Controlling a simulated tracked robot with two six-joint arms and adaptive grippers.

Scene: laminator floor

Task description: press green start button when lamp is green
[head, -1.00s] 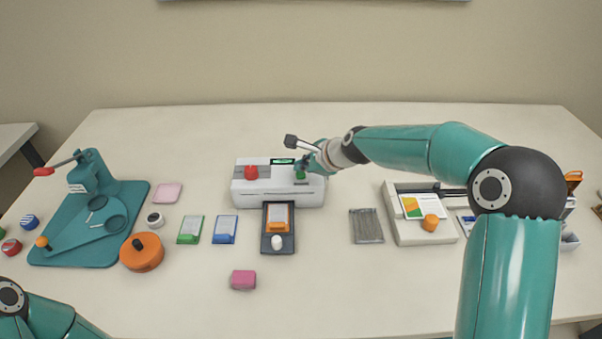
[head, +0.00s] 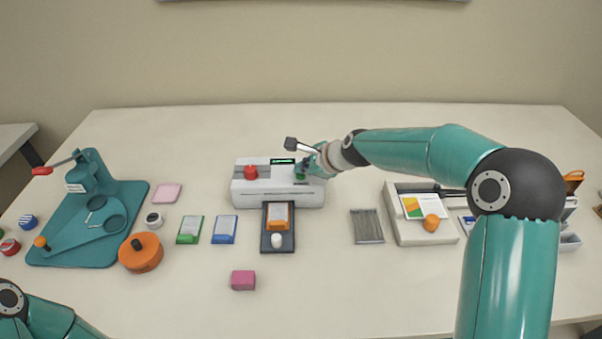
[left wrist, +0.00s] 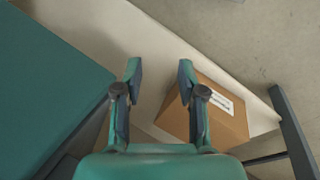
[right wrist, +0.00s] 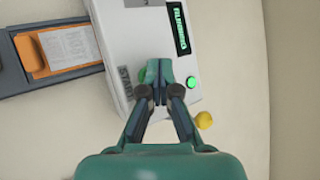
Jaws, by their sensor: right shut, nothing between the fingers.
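The white laminator (head: 262,199) stands mid-table, with a red button (head: 251,172) on its left and a green start button (head: 299,178) on its right. In the right wrist view the lamp (right wrist: 192,82) glows green and the lit display (right wrist: 180,28) appears to read RUNNING. My right gripper (right wrist: 158,72) is shut and empty, its tips over the green button (right wrist: 142,75), which they partly hide. It appears to touch the button. My left gripper (left wrist: 157,75) is open and empty, away from the laminator.
An orange pouch on a dark tray (head: 278,249) lies before the laminator. A paper trimmer (head: 415,236) is at right, a teal press (head: 95,175) and orange round container (head: 141,252) at left. A cardboard box (left wrist: 215,110) is below my left gripper.

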